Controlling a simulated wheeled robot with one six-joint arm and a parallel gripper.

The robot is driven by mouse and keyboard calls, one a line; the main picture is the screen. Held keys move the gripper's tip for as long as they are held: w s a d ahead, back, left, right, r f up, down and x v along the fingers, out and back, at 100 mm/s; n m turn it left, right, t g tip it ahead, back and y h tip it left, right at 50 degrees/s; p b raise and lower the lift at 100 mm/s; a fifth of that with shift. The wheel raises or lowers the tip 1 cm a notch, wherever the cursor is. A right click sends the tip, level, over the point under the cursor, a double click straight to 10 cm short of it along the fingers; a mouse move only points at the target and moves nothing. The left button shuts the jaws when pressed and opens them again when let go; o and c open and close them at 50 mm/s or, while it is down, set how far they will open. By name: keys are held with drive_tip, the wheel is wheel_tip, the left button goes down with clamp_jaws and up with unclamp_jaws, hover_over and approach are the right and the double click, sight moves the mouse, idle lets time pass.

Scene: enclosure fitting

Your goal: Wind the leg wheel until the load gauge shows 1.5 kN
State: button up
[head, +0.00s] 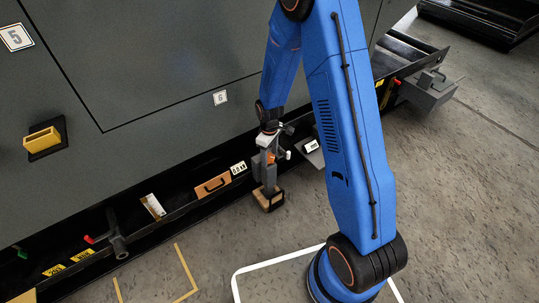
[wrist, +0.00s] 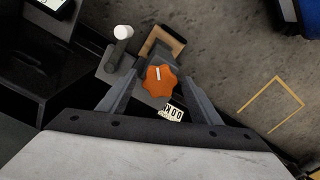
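The orange lobed leg wheel (wrist: 159,80) with a white pointer mark is in the middle of the wrist view; it is small beside my gripper in the head view (head: 271,158). My gripper (wrist: 162,76) is open, with one finger on each side of the wheel; I cannot tell whether either finger touches it. In the head view my gripper (head: 267,139) is above the grey leg (head: 268,176), which stands over a wooden block (head: 268,199). The small white load gauge (wrist: 174,112) appears to read 0.0 kN; it also shows in the head view (head: 238,168).
A crank with a white knob (wrist: 123,32) is close to the wheel. A brown case (head: 212,185) lies along the enclosure's lower edge. A red-tipped lever (head: 90,239) is at lower left. The grey enclosure wall (head: 150,60) rises behind; the floor in front is open.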

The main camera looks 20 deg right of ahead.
drive_tip(key=c, duration=0.8)
drive_tip(key=shift+m, duration=0.3)
drive_tip(key=m, duration=0.3)
drive_tip(key=shift+a+m, duration=0.15)
drive_tip(key=shift+m, duration=1.85)
drive_tip(key=o, duration=1)
drive_tip(key=shift+r, duration=0.15)
